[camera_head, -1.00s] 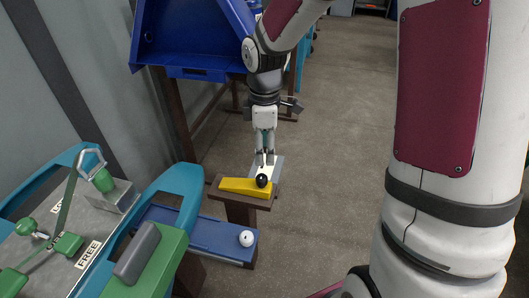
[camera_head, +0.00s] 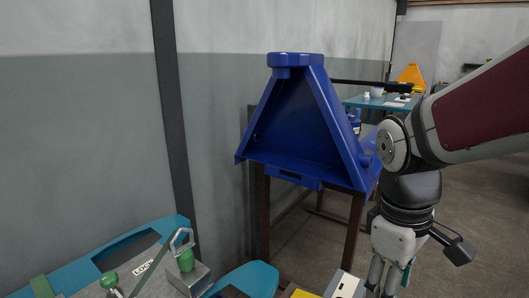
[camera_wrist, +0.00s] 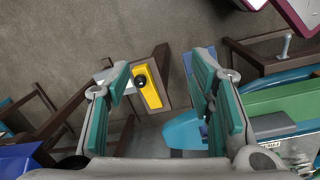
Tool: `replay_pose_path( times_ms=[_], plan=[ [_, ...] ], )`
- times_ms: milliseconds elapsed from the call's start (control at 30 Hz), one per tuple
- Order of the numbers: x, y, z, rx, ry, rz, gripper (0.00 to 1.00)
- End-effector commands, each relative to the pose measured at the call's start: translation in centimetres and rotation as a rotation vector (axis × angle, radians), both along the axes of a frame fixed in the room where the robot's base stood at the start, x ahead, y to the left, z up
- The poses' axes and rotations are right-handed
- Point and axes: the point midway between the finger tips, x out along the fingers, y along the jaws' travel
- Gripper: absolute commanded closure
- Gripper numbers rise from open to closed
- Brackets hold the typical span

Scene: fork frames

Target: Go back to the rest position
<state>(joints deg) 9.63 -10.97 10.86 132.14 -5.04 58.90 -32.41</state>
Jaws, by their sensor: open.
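My gripper (camera_head: 385,276) hangs at the lower right of the head view, its fingers partly cut off by the bottom edge. In the wrist view my gripper (camera_wrist: 165,100) has its two teal-padded fingers wide apart, with nothing between them. Below it, a yellow wedge (camera_wrist: 152,97) with a black ball (camera_wrist: 142,79) lies on a small brown stand (camera_wrist: 162,62), apart from the fingers. In the head view only the top edge of the yellow piece (camera_head: 300,294) shows.
A blue triangular hopper (camera_head: 300,130) on brown legs stands left of my arm. A teal-edged bench with a latch and green knobs (camera_head: 186,260) is at the lower left. A blue table (camera_head: 385,103) stands farther back. Open floor (camera_head: 480,200) lies to the right.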

Motion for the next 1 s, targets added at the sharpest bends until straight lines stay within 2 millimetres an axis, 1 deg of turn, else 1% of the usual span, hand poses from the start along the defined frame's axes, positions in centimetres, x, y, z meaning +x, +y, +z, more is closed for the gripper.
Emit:
replay_pose_path(
  times_ms=[33, 200, 300, 500, 700, 800, 1000],
  plan=[
    [-1.8, 0.1, 1.0, 0.0, -0.017, -0.059, 0.51],
    [-7.7, 0.5, 2.7, 0.022, -0.047, -0.266, 0.51],
    [-10.5, 0.7, 3.1, 0.042, -0.057, -0.367, 0.51],
    [-14.7, 1.1, 3.1, 0.086, -0.067, -0.514, 0.51],
    [-18.0, 1.5, 2.7, 0.128, -0.068, -0.623, 0.51],
    [-17.6, 1.4, 4.5, 0.129, -0.079, -0.624, 0.51],
    [-17.1, 1.4, 7.5, 0.139, -0.114, -0.621, 0.51]
  ],
)
